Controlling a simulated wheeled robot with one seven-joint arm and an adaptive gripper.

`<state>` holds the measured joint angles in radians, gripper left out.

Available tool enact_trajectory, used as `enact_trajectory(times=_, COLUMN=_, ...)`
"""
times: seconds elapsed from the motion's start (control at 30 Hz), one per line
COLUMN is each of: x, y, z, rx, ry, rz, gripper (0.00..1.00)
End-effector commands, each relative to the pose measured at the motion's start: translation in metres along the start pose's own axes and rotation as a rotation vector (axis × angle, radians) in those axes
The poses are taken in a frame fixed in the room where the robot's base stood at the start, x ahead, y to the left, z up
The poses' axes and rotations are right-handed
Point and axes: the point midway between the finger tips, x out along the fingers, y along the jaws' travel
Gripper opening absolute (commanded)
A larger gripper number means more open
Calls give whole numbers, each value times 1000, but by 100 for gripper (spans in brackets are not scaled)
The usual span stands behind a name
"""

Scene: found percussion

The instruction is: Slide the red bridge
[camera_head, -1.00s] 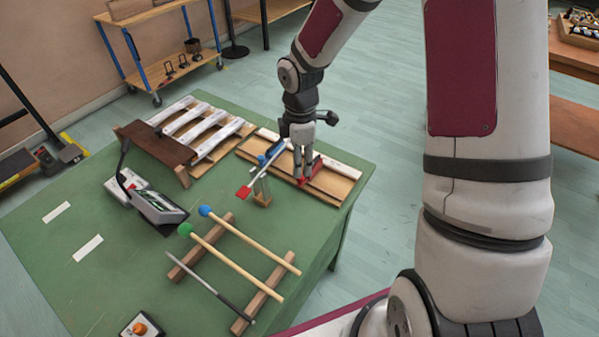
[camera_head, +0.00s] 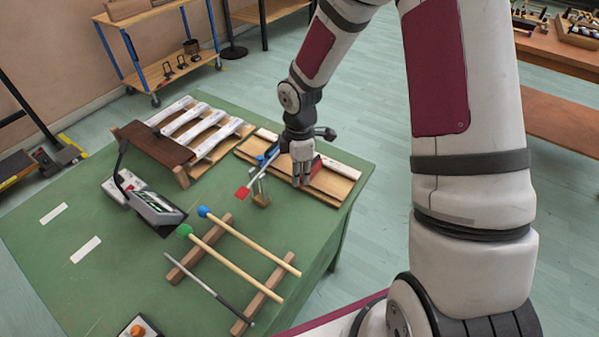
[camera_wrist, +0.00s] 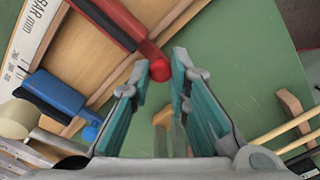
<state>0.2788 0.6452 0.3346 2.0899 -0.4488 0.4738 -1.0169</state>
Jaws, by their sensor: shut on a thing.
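The red bridge (camera_wrist: 108,22) lies across a wooden board (camera_wrist: 88,50) in the wrist view. It is a dark red bar with a round red knob at its near end. My gripper (camera_wrist: 159,62) is shut on the knob, a finger on each side. In the head view my gripper (camera_head: 300,180) points down over the board (camera_head: 325,188), hiding part of the red bridge (camera_head: 316,165). A white strip marked "BAR mm" (camera_wrist: 30,45) runs along the board. A blue bridge-like piece (camera_wrist: 52,92) lies on the board to the left.
A xylophone-like rack of white bars (camera_head: 205,135) stands behind left. Mallets (camera_head: 235,262) lie on wooden rests in front. The green table (camera_head: 110,270) is open at front left.

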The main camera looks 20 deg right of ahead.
Motion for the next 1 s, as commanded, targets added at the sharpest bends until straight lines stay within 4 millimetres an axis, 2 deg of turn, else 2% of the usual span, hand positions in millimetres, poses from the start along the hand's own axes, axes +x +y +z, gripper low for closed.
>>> enact_trajectory(times=0.13, x=0, y=4, z=-4, rx=-1, ry=0, rz=0, gripper=0)
enact_trajectory(times=0.3, x=1, y=18, z=-18, rx=-1, ry=1, rz=0, gripper=0)
enact_trajectory(times=0.53, x=0, y=19, z=-20, rx=0, ry=3, rz=3, gripper=0)
enact_trajectory(times=0.57, x=0, y=19, z=-20, rx=0, ry=4, rz=3, gripper=19)
enact_trajectory(times=0.63, x=0, y=19, z=-20, rx=-1, ry=4, rz=3, gripper=35)
enact_trajectory(times=0.67, x=0, y=19, z=-20, rx=-1, ry=3, rz=3, gripper=38)
enact_trajectory(times=1.0, x=-2, y=18, z=-18, rx=0, ry=1, rz=1, gripper=38)
